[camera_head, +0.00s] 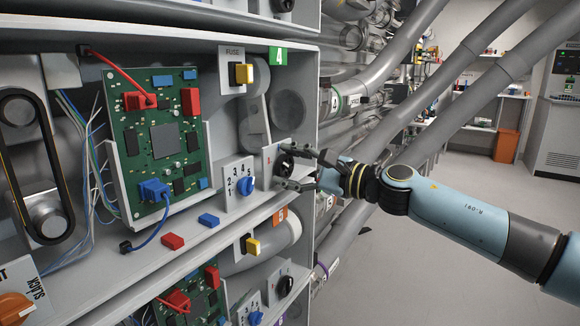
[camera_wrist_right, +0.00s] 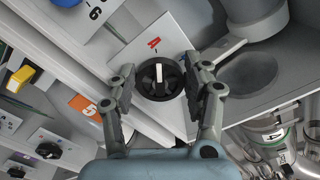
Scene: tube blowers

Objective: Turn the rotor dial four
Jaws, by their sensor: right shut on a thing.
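The rotor dial four, a round black knob (camera_head: 285,163), sits on a white panel in the compartment with the green 4 tag (camera_head: 278,56). In the right wrist view the dial (camera_wrist_right: 161,84) faces me, its white pointer towards the red mark (camera_wrist_right: 154,43) on the panel. My right gripper (camera_head: 296,170) reaches in from the right, with one finger on each side of the dial, and is shut on it. The fingers partly hide the dial in the head view. My left gripper is out of view.
Left of the dial are a blue selector knob (camera_head: 248,187), a yellow fuse switch (camera_head: 243,73) and a green circuit board (camera_head: 155,125). Loose red (camera_head: 172,241) and blue (camera_head: 208,220) blocks lie on the shelf edge. Large grey pipes (camera_head: 440,90) run behind my right arm.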

